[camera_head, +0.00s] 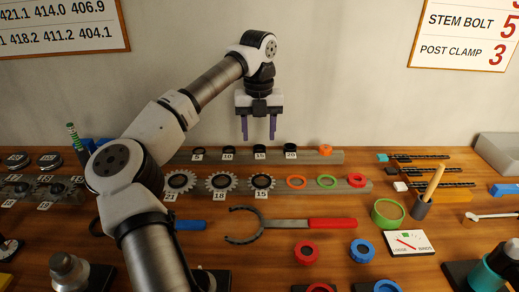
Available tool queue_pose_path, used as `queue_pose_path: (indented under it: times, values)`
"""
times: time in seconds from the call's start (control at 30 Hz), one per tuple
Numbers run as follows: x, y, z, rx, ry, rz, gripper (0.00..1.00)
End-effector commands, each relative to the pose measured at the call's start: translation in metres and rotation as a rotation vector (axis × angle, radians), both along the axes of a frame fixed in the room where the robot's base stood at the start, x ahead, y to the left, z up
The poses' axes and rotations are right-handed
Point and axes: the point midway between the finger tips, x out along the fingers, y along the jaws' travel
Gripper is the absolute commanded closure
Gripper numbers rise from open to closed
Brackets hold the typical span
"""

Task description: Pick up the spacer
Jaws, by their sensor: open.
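My gripper (258,128) hangs with its two purple fingers pointing down and apart, empty, above the back rail (325,157). Small black rings labelled 5 (199,149), 10 (228,149), 15 (260,148) and 20 (290,147) sit along that rail. They look like spacers, but the view does not show which one is meant. The fingertips are above the ring labelled 15, with a gap between. An orange ring (325,149) sits at the rail's right end.
A front rail holds toothed cogs (222,183) and coloured rings (327,181). A red-handled wrench (332,224) lies before it. A green ring (388,213) and a dark cup (422,207) stand at right.

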Motion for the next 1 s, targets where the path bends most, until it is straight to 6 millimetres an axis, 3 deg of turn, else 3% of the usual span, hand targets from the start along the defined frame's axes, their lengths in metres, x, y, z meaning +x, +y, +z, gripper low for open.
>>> queue_pose_path:
  times: [0.4, 0.7, 1.0]
  values:
    - [-0.001, -0.003, -0.048, -0.001, 0.001, 0.000, 0.49]
    - [-0.001, -0.003, -0.054, 0.000, 0.000, 0.000, 0.49]
    - [-0.001, -0.003, -0.054, 0.000, 0.000, 0.000, 0.87]
